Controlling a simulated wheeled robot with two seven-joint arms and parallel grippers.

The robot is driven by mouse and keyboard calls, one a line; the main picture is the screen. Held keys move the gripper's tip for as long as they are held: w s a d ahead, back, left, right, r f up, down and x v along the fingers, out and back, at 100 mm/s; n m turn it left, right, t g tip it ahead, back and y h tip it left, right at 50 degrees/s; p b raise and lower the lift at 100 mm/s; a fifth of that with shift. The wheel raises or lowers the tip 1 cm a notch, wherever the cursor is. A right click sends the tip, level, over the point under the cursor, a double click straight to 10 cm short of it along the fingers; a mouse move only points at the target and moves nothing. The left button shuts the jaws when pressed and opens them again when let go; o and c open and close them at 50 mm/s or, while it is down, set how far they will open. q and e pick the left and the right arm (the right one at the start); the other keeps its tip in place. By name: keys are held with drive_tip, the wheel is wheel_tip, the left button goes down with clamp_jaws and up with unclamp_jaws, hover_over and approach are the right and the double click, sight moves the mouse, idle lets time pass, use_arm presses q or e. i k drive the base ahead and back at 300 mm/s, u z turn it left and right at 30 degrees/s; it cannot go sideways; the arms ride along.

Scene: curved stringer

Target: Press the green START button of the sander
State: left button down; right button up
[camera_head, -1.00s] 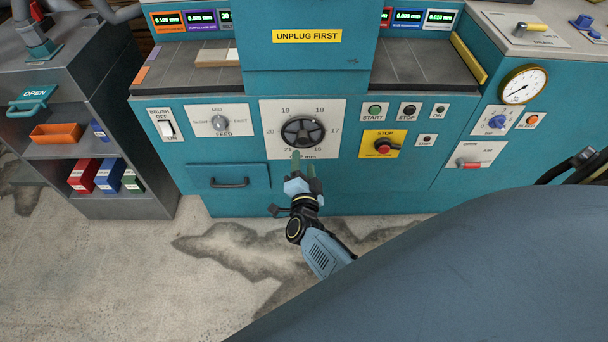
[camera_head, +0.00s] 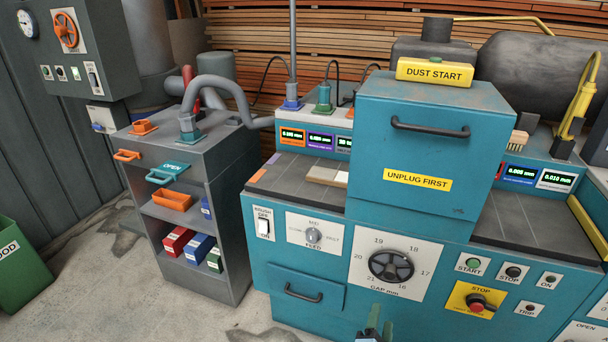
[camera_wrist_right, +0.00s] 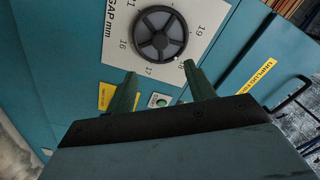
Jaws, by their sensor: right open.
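The sander is the teal machine (camera_head: 400,160) with a panel of controls. Its green START button (camera_head: 473,263) sits on a white plate to the right of the black GAP handwheel (camera_head: 391,266). In the right wrist view a small green button (camera_wrist_right: 160,101), matching START by its place, shows between the fingers, below the handwheel (camera_wrist_right: 160,36). My right gripper (camera_head: 374,328) shows only by its fingertips at the bottom edge of the head view, below the handwheel plate. In the wrist view its two green fingers (camera_wrist_right: 159,70) are apart and empty. My left gripper is out of view.
A black STOP button (camera_head: 512,272) is right of START. A red-knobbed STOP switch (camera_head: 475,302) on a yellow plate is below it. A grey shelf cart (camera_head: 190,190) stands left of the sander. A drawer handle (camera_head: 303,293) sticks out at lower left.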

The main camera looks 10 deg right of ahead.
sight(473, 263)
drive_tip(key=k, duration=1)
